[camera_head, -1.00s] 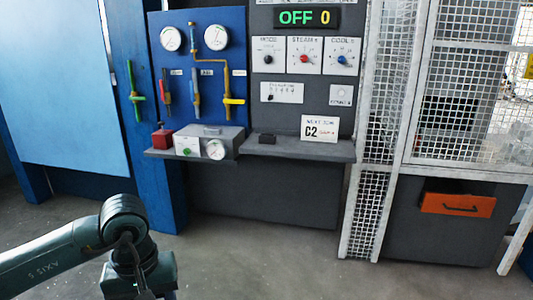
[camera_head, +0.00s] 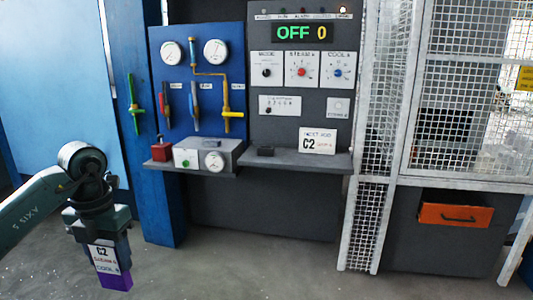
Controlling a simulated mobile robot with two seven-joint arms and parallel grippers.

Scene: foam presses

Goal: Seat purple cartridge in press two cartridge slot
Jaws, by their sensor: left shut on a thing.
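The purple cartridge (camera_head: 115,281) hangs below my left gripper (camera_head: 98,240) at the lower left, with a white label reading C2 and COOL on its side. The gripper is shut on it and holds it upright above the floor; the fingertips are hard to make out. A press control panel (camera_head: 300,100) with an OFF 0 display stands at the centre. A white card marked C2 (camera_head: 318,141) stands on the grey shelf (camera_head: 290,160) below the panel. I cannot make out a cartridge slot. My right gripper is not in view.
A blue gauge panel (camera_head: 180,90) with valves is left of the controls. Below it are a red box (camera_head: 162,149) and a grey gauge box (camera_head: 200,153). A mesh guard (camera_head: 470,100) and an orange drawer (camera_head: 455,214) stand right. The floor in front is clear.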

